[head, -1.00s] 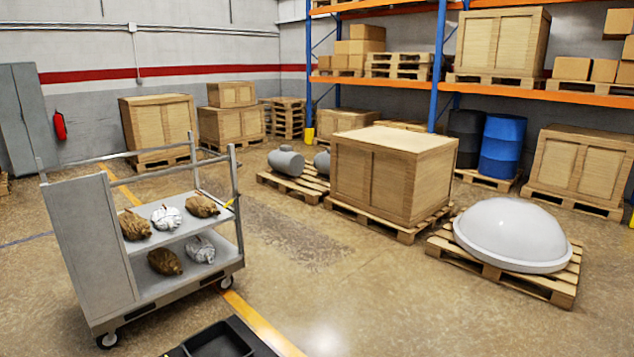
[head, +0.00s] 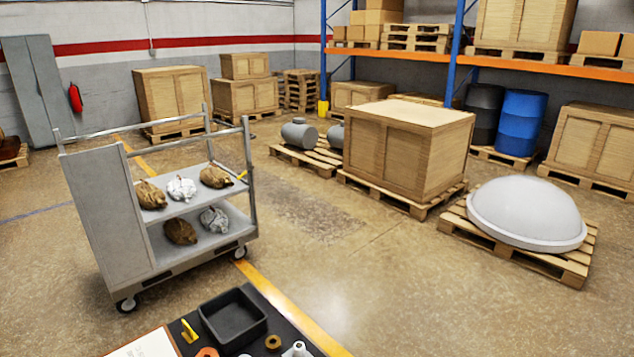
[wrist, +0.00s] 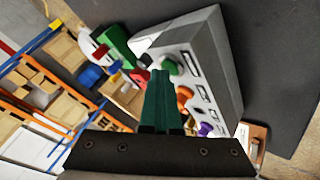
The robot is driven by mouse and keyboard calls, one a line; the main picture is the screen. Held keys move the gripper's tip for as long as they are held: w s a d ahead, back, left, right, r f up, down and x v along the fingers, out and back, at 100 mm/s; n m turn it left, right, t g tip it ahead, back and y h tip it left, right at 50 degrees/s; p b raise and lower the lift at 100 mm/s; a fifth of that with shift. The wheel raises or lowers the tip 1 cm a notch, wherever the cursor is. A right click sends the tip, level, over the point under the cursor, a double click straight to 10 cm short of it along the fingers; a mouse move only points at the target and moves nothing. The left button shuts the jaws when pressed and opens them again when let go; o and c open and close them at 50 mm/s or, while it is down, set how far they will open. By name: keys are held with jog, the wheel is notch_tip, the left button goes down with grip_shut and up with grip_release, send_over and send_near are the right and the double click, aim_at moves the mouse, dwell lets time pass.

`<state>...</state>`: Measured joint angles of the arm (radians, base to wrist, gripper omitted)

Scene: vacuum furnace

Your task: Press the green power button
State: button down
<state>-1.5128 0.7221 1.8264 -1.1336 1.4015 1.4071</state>
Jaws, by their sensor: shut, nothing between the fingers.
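In the wrist view a grey control box (wrist: 207,55) fills the upper right, tilted in the picture. A round green button (wrist: 173,65) sits on its face near the upper end. I take it as the green power button; no label is readable. My gripper (wrist: 161,73) is shut and empty, its dark green fingers together. The fingertips appear just left of the green button in the picture; whether they touch it I cannot tell. The head view shows neither the control box nor my gripper.
An orange knob (wrist: 184,93) and a purple knob (wrist: 206,129) share the panel. In the head view a black tray (head: 234,318) and small parts lie at the bottom edge. A grey cart (head: 104,220) with bags stands left. A crate (head: 405,150) and white dome (head: 527,210) stand beyond.

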jog(key=shift+r, duration=3.4)
jog(key=shift+w+d+r, duration=0.1)
jog(key=shift+w+d, duration=0.15)
jog(key=shift+d, duration=0.1)
jog(key=w+d+r+m+g, duration=0.2)
jog(key=d+g, duration=0.1)
jog(key=d, duration=0.5)
jog(key=w+d+r+m+g, duration=0.2)
jog(key=w+d+g, duration=0.1)
jog(key=d, duration=0.5)
jog(key=s+d+r+m+g+y, duration=0.1)
jog(key=s+d+m+g+y, duration=0.1)
jog(key=s+d+y, duration=0.4)
jog(key=s+d+m, duration=0.1)
jog(key=s+d, duration=0.1)
jog(key=d, duration=0.3)
jog(key=shift+r+m, duration=0.3)
jog(key=shift+m, duration=0.1)
